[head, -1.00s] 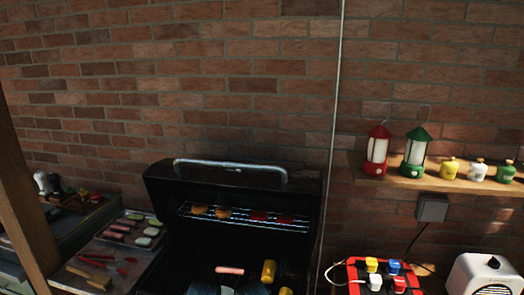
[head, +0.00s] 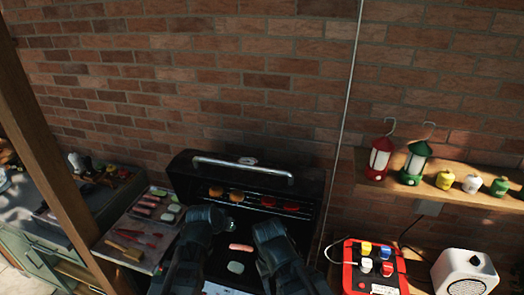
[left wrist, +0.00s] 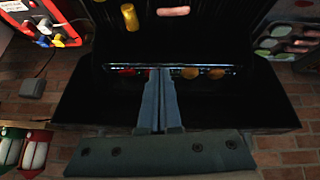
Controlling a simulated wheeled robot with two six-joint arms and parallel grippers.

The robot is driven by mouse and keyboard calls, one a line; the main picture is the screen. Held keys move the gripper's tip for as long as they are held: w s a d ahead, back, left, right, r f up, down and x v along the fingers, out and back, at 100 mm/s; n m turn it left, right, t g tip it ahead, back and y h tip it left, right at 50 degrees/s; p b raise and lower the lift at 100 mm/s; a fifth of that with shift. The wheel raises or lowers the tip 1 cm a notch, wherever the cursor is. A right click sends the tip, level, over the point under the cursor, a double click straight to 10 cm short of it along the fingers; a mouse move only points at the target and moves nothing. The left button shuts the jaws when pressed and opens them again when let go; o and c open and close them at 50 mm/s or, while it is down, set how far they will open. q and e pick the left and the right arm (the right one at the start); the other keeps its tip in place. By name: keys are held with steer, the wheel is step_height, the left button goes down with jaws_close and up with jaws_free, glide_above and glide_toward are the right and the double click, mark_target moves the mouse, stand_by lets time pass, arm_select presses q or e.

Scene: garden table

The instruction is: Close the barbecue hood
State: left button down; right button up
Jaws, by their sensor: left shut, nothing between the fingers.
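The black barbecue has its hood (head: 190,180) raised and open at the back, with a silver handle bar (head: 243,169) along its top edge. The hood's dark inside also shows in the left wrist view (left wrist: 85,105). My left gripper (head: 207,213) is over the left part of the barbecue, in front of the open hood. In the left wrist view its fingers (left wrist: 160,75) are shut and empty, with their tips across the view of the warming rack (left wrist: 222,68). My right gripper (head: 268,232) is over the right part; its fingers cannot be made out.
Patties and red pieces lie on the rack; a sausage (head: 241,247) lies on the grill below. A food tray (head: 138,232) is on the left. A red box (head: 350,268) and white appliance (head: 466,272) stand on the right. Lanterns (head: 415,163) stand on a shelf.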

arm_select(q)
steer(key=w+d+r+t+h, duration=0.2)
steer(key=w+d+r+t, duration=0.2)
steer(key=w+d+r, duration=0.15)
steer(key=t, duration=0.5)
glide_toward(262, 169)
step_height(262, 169, up, 4)
steer(key=w, duration=0.3)
steer(key=shift+s+d+r+m, duration=0.1)
steer(key=shift+d+m, duration=0.15)
steer(key=shift+m, duration=0.15)
steer(key=b+x, duration=0.1)
steer(key=x, duration=1)
steer(key=shift+s+d, duration=0.1)
steer(key=s+f+b, duration=0.1)
steer(key=s+a+f+b, duration=0.1)
steer(key=s, duration=0.1)
steer(key=shift+f+b, duration=0.3)
steer(key=shift+b, duration=0.1)
steer(key=shift+s+a+f, duration=0.1)
steer(key=shift+s, duration=0.3)
steer(key=shift+w, duration=0.1)
